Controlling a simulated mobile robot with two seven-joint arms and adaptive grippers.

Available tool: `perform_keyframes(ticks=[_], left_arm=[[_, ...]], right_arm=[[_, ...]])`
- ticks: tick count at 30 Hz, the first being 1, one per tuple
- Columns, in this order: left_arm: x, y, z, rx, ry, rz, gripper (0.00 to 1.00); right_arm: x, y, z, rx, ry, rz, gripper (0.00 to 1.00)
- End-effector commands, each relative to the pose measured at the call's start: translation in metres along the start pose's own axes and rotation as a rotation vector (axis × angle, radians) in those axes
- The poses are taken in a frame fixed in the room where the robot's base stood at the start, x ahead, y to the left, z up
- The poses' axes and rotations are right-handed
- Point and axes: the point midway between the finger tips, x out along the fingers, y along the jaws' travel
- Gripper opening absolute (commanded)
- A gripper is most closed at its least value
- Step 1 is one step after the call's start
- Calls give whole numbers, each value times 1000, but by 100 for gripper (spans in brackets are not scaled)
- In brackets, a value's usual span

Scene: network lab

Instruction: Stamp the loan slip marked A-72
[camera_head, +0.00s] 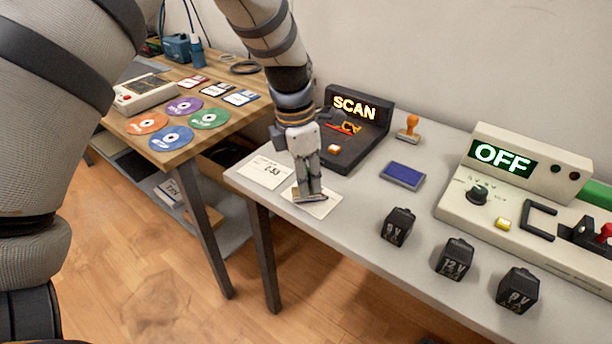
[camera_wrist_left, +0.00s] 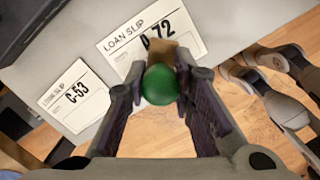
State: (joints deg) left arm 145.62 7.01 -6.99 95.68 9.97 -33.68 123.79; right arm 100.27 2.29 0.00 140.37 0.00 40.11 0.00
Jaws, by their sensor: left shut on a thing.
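The loan slip marked A-72 (camera_wrist_left: 118,42) lies at the table's front left edge; in the head view it shows as a white card (camera_head: 326,208) partly hidden by my gripper. My left gripper (camera_head: 309,192) points down over it. In the left wrist view the left gripper (camera_wrist_left: 160,95) is shut on a stamp with a round green knob (camera_wrist_left: 160,84) and a tan block (camera_wrist_left: 163,52). The stamp covers part of the slip's mark; I cannot tell whether it touches the paper. A second slip, C-53 (camera_wrist_left: 75,98), lies beside it, also in the head view (camera_head: 264,172).
A blue ink pad (camera_head: 403,175), an orange-handled stamp (camera_head: 408,128) and a black SCAN device (camera_head: 350,150) stand behind. Several black blocks (camera_head: 397,228) line the front edge. An OFF console (camera_head: 510,165) is at right. Grey jointed parts, seemingly mine, show in the wrist view.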

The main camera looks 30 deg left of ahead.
Motion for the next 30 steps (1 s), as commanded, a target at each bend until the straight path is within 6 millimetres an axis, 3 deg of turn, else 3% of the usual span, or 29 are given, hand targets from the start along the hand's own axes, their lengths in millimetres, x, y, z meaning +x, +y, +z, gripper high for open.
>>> perform_keyframes(ticks=[30], left_arm=[[11,0,-1,0,0,0,5]], right_arm=[[2,0,2,0,-7,0,40]])
